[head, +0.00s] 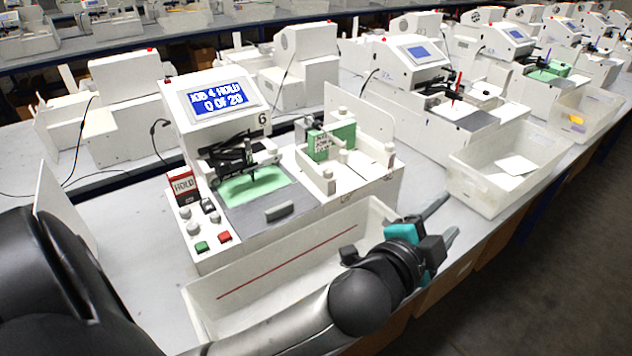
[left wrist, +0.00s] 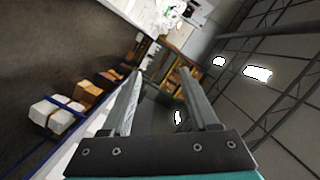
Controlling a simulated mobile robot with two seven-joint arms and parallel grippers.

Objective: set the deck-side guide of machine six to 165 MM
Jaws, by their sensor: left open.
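Machine six (head: 222,122) stands at the centre of the head view, with a "6" on its front and a screen (head: 222,97) that appears to read "JOB 4 HOLD 0 OF 20". A green stack (head: 332,141) with a small sign stands in its feeder (head: 372,172), among white guides and knobbed posts (head: 328,184). I cannot tell which guide is the deck-side one, and no scale is readable. My left gripper (head: 443,222) is open and empty, right of and in front of the feeder, apart from it. Its bare fingers also show in the left wrist view (left wrist: 160,78). My right gripper is not seen.
A white tray (head: 290,268) with a red line lies in front of machine six, partly behind my left arm. A HOLD flag (head: 184,186) and red and green buttons are at the machine's left. Another bin (head: 480,172) and similar machines stand to the right.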

